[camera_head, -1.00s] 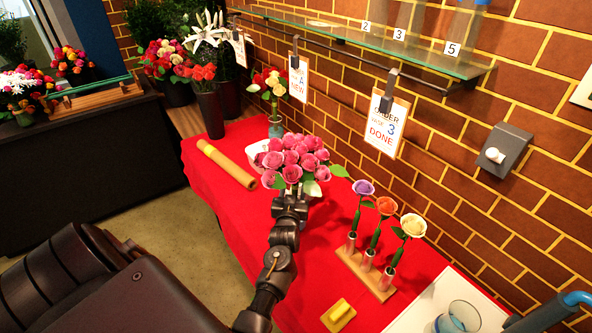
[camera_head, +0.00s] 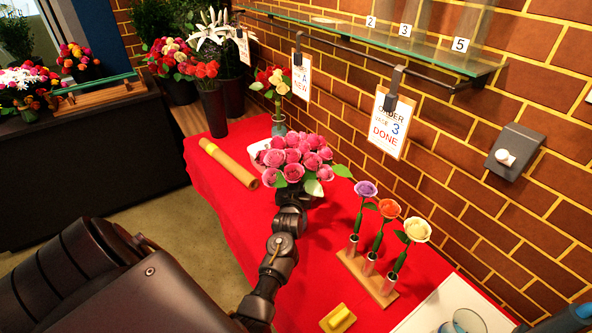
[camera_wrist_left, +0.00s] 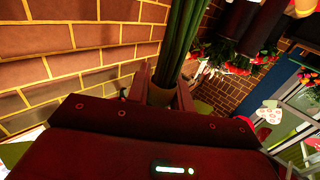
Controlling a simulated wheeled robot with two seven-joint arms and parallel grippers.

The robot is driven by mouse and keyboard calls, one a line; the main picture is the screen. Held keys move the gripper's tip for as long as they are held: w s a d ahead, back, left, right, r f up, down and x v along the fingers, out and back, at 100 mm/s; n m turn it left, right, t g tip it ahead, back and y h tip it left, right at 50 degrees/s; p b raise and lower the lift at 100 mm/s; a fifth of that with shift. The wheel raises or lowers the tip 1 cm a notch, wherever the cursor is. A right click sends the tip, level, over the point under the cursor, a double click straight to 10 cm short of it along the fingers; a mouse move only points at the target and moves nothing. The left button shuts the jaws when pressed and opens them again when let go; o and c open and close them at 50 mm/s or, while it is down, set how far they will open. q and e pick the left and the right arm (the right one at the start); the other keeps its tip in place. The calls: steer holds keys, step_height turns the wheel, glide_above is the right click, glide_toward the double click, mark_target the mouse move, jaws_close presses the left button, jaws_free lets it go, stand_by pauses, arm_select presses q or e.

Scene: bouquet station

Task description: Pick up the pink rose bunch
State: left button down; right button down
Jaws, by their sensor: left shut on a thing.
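The pink rose bunch (camera_head: 297,160) is a dome of pink blooms with green leaves in the head view, above the red-covered table. My left gripper (camera_head: 291,208) is below the blooms. The gripper is shut on the bunch. My right gripper is not seen.
A wooden stand (camera_head: 366,274) with three single roses is to the right. A bamboo piece (camera_head: 228,164) lies at left, and a small flower vase (camera_head: 278,126) stands behind. A yellow block (camera_head: 338,318) is near the front edge. A brick wall and glass shelf (camera_head: 390,40) bound the back.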

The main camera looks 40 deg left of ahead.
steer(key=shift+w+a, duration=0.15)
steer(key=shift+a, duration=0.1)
